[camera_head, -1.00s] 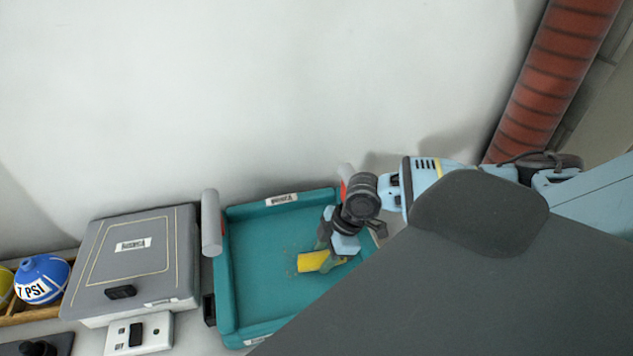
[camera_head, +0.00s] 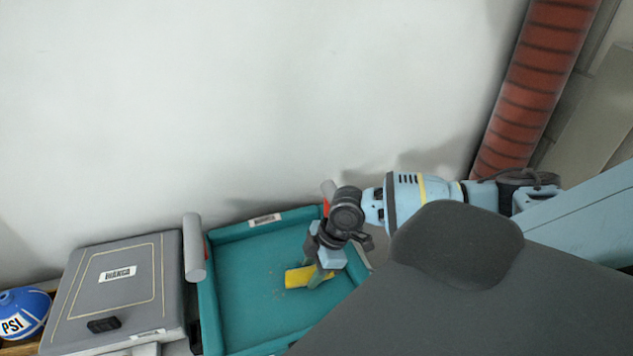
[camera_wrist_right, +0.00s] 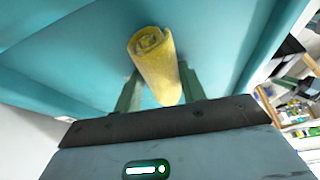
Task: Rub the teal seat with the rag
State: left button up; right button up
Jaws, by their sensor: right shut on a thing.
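The teal seat (camera_head: 250,300) is a shallow tray-like surface with raised rims, low in the head view; a small patch of yellowish specks shows on it left of the rag. The yellow rag (camera_head: 298,277) is rolled up and lies at or just above the seat. It also shows in the right wrist view (camera_wrist_right: 157,68), held between two green fingers. My right gripper (camera_head: 318,277) is shut on the rag, over the right part of the seat. Whether the rag touches the surface is hard to tell. My left gripper is not in view.
A grey case (camera_head: 120,290) stands left of the seat, with a blue ball marked PSI (camera_head: 22,314) farther left. A grey cylinder (camera_head: 194,248) rises at the seat's left rim. A white wall (camera_head: 250,100) is behind. A red ribbed pipe (camera_head: 535,85) stands at the right.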

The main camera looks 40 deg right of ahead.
aim_at(298, 273)
jog(key=shift+w+a+r, duration=0.1)
jog(key=shift+w+a, duration=0.25)
jog(key=shift+a, duration=0.4)
jog(key=shift+w+a, duration=0.3)
jog(key=shift+a, duration=0.45)
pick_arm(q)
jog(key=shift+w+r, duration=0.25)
pick_arm(e)
jog(key=shift+a, duration=0.1)
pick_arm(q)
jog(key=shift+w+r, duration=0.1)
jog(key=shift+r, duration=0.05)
pick_arm(e)
jog(key=shift+w+a+f, duration=0.1)
jog(key=shift+w+a, duration=0.15)
jog(key=shift+a, duration=0.35)
jog(key=shift+w+a+f, duration=0.1)
jog(key=shift+w+a, duration=0.2)
jog(key=shift+a, duration=0.25)
jog(key=shift+w+a+f, duration=0.1)
jog(key=shift+w+a, duration=0.15)
jog(key=shift+a, duration=0.35)
jog(key=shift+a, duration=0.1)
